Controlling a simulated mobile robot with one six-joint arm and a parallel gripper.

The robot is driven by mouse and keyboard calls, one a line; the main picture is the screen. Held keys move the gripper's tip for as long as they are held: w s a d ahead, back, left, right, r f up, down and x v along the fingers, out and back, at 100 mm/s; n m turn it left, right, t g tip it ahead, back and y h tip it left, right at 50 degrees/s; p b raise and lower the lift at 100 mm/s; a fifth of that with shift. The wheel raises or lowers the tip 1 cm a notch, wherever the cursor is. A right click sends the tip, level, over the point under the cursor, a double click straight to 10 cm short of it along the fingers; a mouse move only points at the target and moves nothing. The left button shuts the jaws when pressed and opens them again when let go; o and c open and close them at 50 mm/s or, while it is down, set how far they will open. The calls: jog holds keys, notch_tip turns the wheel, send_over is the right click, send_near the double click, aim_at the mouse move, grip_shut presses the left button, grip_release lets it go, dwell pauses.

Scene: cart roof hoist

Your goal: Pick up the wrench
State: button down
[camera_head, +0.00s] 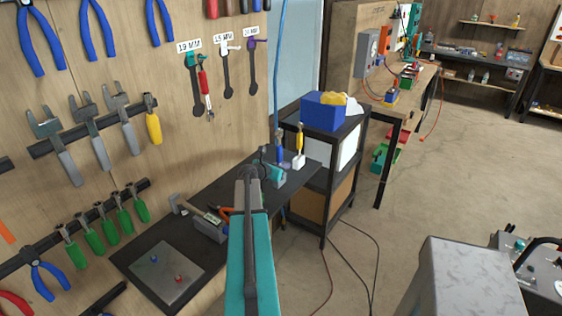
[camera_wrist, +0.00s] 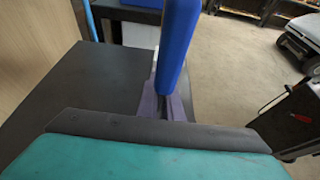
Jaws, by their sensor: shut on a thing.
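The jaws' contact is mostly hidden.
The black bench (camera_head: 225,185) bears a hammer (camera_head: 195,209) and a metal plate (camera_head: 166,273). A white-based tool with a yellow handle (camera_head: 299,150) stands close right of my gripper. A shelf cart (camera_head: 333,170) with a blue bin (camera_head: 322,113) stands behind. Open floor lies right.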

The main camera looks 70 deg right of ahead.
aim_at(279, 158)
jog(key=shift+r, duration=0.2)
notch_tip(279, 158, up, 10)
jog(key=b, duration=0.2)
jog(key=shift+f, duration=0.15)
dwell(0.3)
jog(key=shift+s, duration=0.1)
dwell(0.6)
